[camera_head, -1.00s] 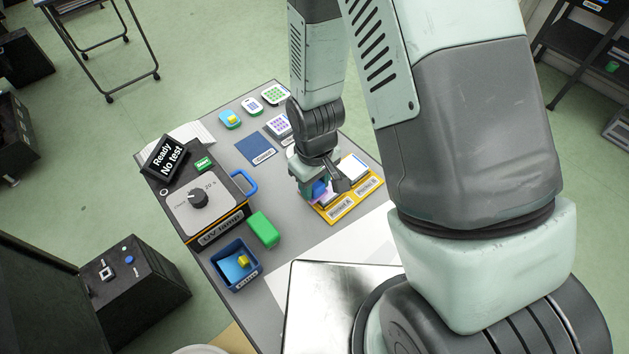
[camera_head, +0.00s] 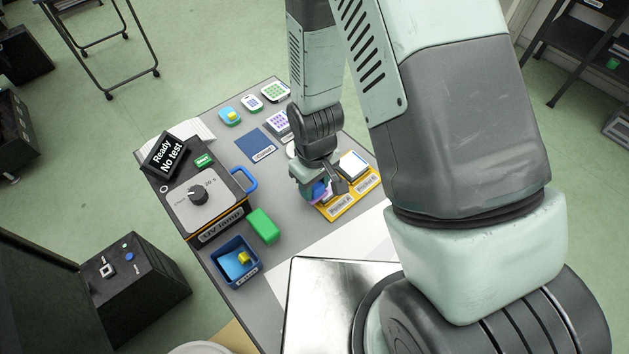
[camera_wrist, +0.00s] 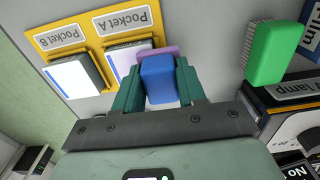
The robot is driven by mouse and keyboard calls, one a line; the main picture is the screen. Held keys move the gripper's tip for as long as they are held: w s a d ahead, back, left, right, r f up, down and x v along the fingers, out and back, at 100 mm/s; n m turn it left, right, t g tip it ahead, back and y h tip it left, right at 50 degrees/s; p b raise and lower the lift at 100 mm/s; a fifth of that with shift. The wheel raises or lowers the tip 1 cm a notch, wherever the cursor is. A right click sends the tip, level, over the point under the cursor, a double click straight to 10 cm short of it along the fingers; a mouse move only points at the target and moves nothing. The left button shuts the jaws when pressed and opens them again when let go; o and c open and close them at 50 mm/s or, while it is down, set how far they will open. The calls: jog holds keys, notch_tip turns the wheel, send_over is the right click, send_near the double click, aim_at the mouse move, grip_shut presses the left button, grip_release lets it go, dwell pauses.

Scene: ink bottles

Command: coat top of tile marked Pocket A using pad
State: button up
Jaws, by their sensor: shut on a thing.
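My gripper (camera_wrist: 160,88) is shut on a blue block (camera_wrist: 159,80), with a flat purple pad (camera_wrist: 158,50) showing just beyond it. In the wrist view this pad is at the right edge of the white tile (camera_wrist: 126,60) behind the Pocket A label (camera_wrist: 125,20); I cannot tell whether they touch. In the head view my gripper (camera_head: 318,190) is over the left part of the yellow holder (camera_head: 345,211) and mostly hides the Pocket A tile. The Pocket B tile (camera_wrist: 75,77) lies in the other pocket of the holder.
A green block (camera_head: 263,226) stands left of the holder, close to the UV lamp box (camera_head: 203,205) with its blue handle. A blue bin (camera_head: 236,262) with a yellow-topped blue item is nearer. A blue mat (camera_head: 256,143) and several small trays lie farther back.

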jog(key=shift+f, duration=0.15)
jog(key=shift+w+d, duration=2.35)
jog(key=shift+d, duration=0.05)
jog(key=shift+s+a, duration=2.4)
jog(key=shift+r, duration=3.15)
